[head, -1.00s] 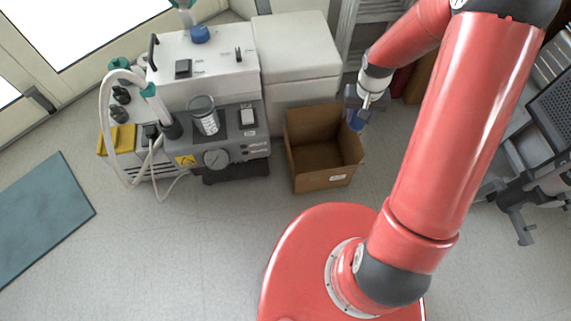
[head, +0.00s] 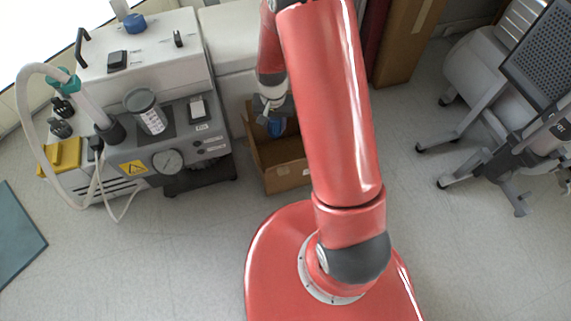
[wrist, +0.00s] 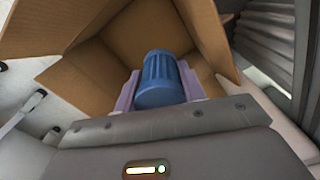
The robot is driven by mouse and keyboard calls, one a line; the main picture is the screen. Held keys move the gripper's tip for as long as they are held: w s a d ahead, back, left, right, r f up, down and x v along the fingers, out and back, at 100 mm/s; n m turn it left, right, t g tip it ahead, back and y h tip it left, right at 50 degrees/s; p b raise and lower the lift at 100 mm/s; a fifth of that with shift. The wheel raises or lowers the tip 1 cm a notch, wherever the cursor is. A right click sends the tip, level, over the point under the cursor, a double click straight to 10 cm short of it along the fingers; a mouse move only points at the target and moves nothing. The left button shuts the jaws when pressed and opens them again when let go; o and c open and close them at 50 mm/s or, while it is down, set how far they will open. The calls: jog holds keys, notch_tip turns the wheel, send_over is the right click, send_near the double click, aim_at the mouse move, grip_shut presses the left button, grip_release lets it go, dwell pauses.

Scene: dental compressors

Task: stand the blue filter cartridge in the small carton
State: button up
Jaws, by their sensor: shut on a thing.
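The blue filter cartridge (wrist: 160,80) is between the two fingers of my gripper (wrist: 161,88) in the wrist view, with the open carton beyond it. In the head view the cartridge (head: 276,127) shows as a small blue end below my gripper (head: 274,112), over the carton's opening. The small carton (head: 288,178) is brown and open-topped and stands on the floor; it also shows in the wrist view (wrist: 105,70). My arm hides its right part in the head view. I cannot tell how far the cartridge is above the carton's floor.
A grey compressor unit (head: 205,158) with a gauge and hoses stands left of the carton. A white cabinet (head: 228,55) stands behind it. A tall brown box (head: 408,40) is at the back right, and a wheeled stand (head: 470,150) is at the right. The front floor is clear.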

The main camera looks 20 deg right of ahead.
notch_tip(320, 180, down, 20)
jog(key=b, duration=0.3)
jog(key=shift+r, duration=0.1)
jog(key=shift+f, duration=0.2)
jog(key=o, duration=1)
jog(key=shift+r, duration=0.15)
